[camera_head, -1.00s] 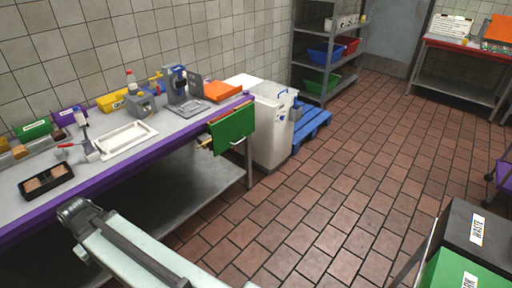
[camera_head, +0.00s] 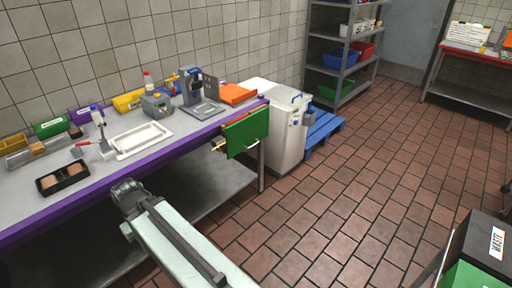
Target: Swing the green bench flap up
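The green bench flap (camera_head: 247,132) hangs down at the right end of the purple-edged bench (camera_head: 185,147). A metal handle or bracket shows at its lower right, and a wooden-coloured piece sticks out at its left. My arm reaches in from the bottom of the picture, and its grey end (camera_head: 128,196) is in front of the bench's front edge, left of the flap and well apart from it. The fingertips cannot be made out, so I cannot tell whether my gripper is open or shut.
On the bench are a white tray (camera_head: 142,138), a black tray (camera_head: 62,179), a grey machine (camera_head: 192,86) and an orange item (camera_head: 237,94). A white bin (camera_head: 285,128) stands just beyond the flap, by a blue pallet (camera_head: 322,127). A waste bin (camera_head: 480,240) is lower right. The middle floor is clear.

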